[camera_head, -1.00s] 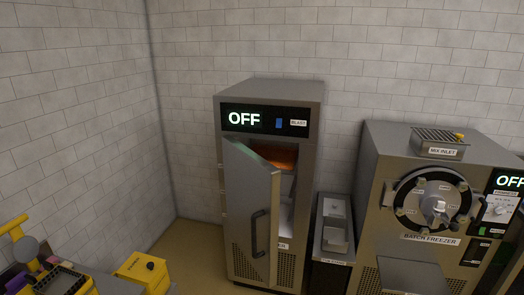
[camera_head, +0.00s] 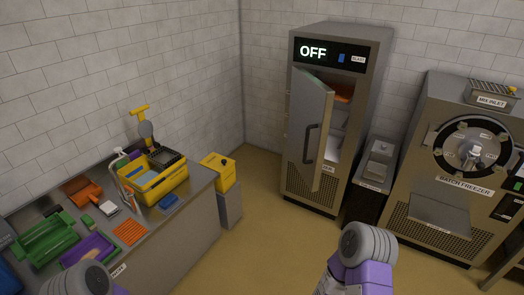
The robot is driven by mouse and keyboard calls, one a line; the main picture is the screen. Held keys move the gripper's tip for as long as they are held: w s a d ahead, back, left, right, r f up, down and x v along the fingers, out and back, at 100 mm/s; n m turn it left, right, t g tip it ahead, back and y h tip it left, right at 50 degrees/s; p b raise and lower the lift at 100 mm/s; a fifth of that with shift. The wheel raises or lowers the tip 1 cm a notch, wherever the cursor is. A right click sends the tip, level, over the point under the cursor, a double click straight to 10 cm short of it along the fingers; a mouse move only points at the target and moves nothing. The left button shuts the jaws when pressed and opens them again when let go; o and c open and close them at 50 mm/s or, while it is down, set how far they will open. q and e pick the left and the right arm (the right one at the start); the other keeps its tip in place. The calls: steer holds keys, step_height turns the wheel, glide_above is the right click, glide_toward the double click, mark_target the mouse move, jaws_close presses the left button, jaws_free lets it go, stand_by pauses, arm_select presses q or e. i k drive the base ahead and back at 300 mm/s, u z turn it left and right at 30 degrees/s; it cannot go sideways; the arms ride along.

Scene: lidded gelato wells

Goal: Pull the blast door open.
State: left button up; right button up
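The blast cabinet (camera_head: 331,200) stands against the back wall, its display reading OFF. Its grey blast door (camera_head: 305,120) is swung partly open, hinged on the left, with a dark vertical handle (camera_head: 311,143). An orange item (camera_head: 343,93) and pale shelves show through the gap at the right. My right arm comes in at the bottom centre, well in front of the door and apart from it. My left arm shows only at the bottom left edge. No fingertips of either gripper can be seen.
A counter (camera_head: 185,224) at left holds a yellow crate (camera_head: 157,190), green trays and tools. A yellow box (camera_head: 218,172) sits on a grey stand beyond it. The batch freezer (camera_head: 447,205) stands at right. Tan floor lies clear before the cabinet.

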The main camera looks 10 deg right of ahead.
mark_target(312, 100)
steer(key=z, duration=1.2)
steer(key=i, duration=1.1)
steer(key=u, duration=0.7)
steer(key=i, duration=0.75)
steer(key=u, duration=0.75)
